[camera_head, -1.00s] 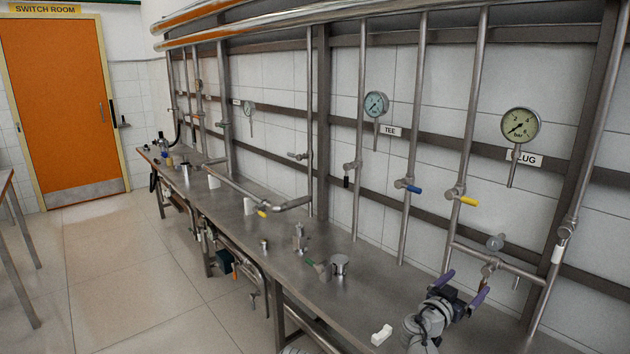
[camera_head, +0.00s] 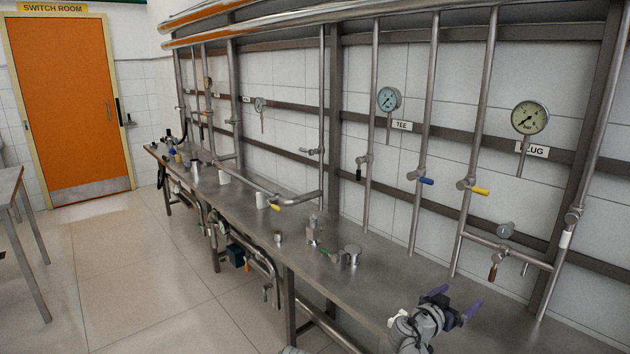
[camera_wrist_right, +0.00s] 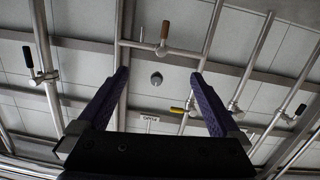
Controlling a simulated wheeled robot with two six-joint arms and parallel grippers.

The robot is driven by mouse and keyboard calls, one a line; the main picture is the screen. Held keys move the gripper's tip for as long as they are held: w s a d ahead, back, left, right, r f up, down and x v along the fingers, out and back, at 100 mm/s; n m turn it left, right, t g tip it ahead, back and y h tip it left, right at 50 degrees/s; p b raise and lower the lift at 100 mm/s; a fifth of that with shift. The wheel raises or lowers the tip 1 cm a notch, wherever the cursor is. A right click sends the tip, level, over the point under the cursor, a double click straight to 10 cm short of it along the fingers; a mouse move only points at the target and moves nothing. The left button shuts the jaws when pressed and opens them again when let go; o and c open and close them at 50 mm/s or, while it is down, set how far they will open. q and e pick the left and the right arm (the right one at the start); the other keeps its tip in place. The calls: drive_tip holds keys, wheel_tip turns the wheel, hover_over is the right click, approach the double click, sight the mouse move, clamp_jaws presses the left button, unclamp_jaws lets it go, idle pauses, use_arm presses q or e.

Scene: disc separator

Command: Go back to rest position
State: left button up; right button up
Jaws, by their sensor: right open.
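My right gripper (camera_head: 456,299) is at the lower right of the head view, above the near end of the steel bench (camera_head: 325,278). Its two purple fingers are spread apart with nothing between them. In the right wrist view, the open fingers (camera_wrist_right: 160,98) point toward the tiled wall and its pipes, and the gap between them is empty. My left gripper does not show in either view.
Pipes with a blue-handled valve (camera_head: 427,181), a yellow-handled valve (camera_head: 480,191) and gauges (camera_head: 530,117) line the wall. Open floor (camera_head: 170,260) lies left of the bench.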

drive_tip(key=s+a+f+n+g+y+b, duration=0.3)
drive_tip(key=s+a+f, duration=0.3)
drive_tip(key=f, duration=0.4)
drive_tip(key=s+a+f+n+g+y+b, duration=0.2)
drive_tip(key=s+a+f+n+g+y, duration=0.1)
drive_tip(key=a+f, duration=0.6)
drive_tip(key=s+a+f+n+g+y+b, duration=0.4)
drive_tip(key=s+a+f+n+y, duration=0.4)
drive_tip(key=s+a, duration=0.5)
wheel_tip(320, 180, up, 17)
drive_tip(key=w+a+h+p, duration=0.1)
drive_tip(key=h+p, duration=0.1)
drive_tip(key=p, duration=1.6)
drive_tip(key=shift+m, duration=0.3)
drive_tip(key=shift+w+a, duration=0.1)
